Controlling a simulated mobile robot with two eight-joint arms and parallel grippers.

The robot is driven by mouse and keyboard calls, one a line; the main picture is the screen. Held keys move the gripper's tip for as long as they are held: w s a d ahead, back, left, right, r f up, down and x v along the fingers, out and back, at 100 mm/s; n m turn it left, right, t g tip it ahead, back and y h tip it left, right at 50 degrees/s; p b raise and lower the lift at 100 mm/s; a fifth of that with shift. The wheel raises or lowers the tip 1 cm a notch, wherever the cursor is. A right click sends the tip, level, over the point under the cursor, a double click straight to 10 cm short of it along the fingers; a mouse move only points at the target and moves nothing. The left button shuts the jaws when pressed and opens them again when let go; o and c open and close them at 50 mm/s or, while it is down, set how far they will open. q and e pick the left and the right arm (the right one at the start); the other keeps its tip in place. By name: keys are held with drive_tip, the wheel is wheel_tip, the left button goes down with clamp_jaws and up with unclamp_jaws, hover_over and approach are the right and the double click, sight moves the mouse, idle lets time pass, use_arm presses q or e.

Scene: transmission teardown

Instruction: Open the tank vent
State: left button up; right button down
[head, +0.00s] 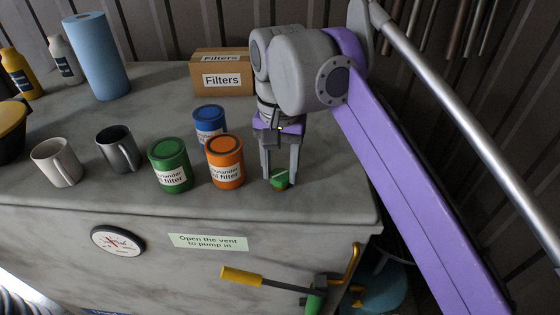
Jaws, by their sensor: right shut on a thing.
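My right gripper (280,182) points down over the counter's front right part, its two fingers shut on a small green piece (279,175). This piece has a brownish lower part and looks like the vent's knob; the fingers hide its sides, and I cannot tell whether it is open. A label reading "Open the vent to pump in" (208,242) is on the counter's front face. My left gripper is not in view.
Orange (225,162), green (170,166) and blue (210,124) filter cans stand left of the gripper. A "Filters" box (222,75) is behind. Two mugs stand further left. A yellow-handled lever (241,276) sticks out below the counter edge.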

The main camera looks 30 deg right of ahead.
sight(280, 174)
drive_tip(key=n+p, duration=0.1)
drive_tip(key=n, duration=0.4)
drive_tip(key=shift+r+n+p, duration=0.1)
drive_tip(key=shift+n+p, duration=0.2)
drive_tip(key=shift+p, duration=0.1)
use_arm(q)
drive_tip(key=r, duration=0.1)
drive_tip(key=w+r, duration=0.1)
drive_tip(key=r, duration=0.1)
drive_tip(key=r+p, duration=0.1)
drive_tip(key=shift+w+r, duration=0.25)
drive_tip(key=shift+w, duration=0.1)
use_arm(e)
drive_tip(key=n, duration=0.5)
drive_tip(key=shift+n, duration=0.3)
drive_tip(key=shift+c, duration=1.7)
unclamp_jaws()
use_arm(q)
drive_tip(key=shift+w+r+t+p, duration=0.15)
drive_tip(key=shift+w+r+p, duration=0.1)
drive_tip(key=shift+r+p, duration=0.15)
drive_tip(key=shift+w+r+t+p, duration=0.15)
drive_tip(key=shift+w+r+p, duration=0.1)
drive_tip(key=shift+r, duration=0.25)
use_arm(e)
wheel_tip(280, 174, up, 11)
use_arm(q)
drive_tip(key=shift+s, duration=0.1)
use_arm(e)
drive_tip(key=shift+f, duration=0.25)
